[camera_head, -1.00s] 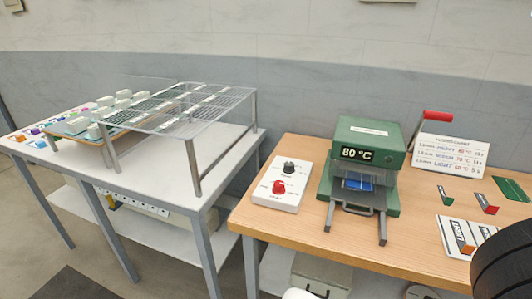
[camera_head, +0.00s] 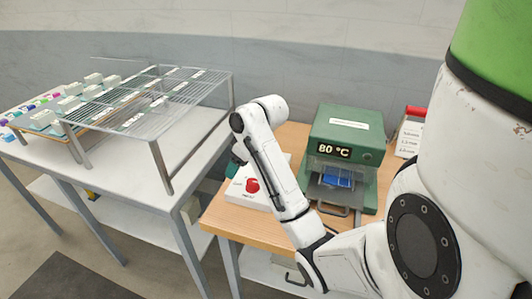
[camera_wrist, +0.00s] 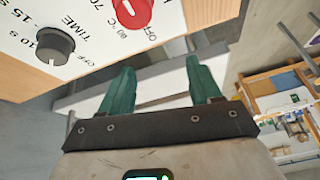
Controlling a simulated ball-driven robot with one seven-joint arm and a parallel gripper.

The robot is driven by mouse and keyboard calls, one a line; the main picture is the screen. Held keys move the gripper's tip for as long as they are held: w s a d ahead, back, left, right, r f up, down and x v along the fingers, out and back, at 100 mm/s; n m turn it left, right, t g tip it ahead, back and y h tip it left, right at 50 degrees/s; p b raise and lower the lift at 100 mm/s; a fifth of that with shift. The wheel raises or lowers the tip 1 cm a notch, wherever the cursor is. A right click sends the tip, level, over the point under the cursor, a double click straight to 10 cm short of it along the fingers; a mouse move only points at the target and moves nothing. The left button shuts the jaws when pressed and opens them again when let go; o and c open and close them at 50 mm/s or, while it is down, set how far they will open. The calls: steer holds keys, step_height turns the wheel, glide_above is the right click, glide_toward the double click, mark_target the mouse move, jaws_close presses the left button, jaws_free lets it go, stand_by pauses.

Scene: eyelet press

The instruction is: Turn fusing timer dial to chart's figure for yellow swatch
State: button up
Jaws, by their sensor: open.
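The dark grey timer dial (camera_wrist: 55,46) shows at the upper left in the wrist view, on a white control panel (camera_wrist: 95,12), near the words TIME, OFF, 10 s and 15 s. A red knob (camera_wrist: 132,10) with temperature marks sits to its right. My gripper (camera_wrist: 158,68) is open and empty, its two green fingers apart, below the red knob in the picture and right of the timer dial, touching neither. In the head view the red knob (camera_head: 252,185) shows on the panel, while my arm hides the timer dial. I see no yellow swatch.
A green press (camera_head: 345,130) reading 80 °C stands right of the panel, with a blue piece (camera_head: 337,181) inside. Both are on a wooden table (camera_head: 225,222). A white table (camera_head: 135,160) with a wire rack (camera_head: 165,100) stands at the left.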

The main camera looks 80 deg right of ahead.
steer(key=s+d+r+h, duration=0.1)
steer(key=s+d+r, duration=0.4)
steer(key=s+d, duration=0.45)
steer(key=shift+m+g, duration=0.3)
steer(key=shift+g, duration=0.1)
steer(key=b+x, duration=0.8)
steer(key=shift+d+f, duration=0.2)
steer(key=shift+x, duration=1.15)
steer(key=shift+w, duration=0.1)
steer(key=shift+r, duration=0.1)
steer(key=c, duration=1)
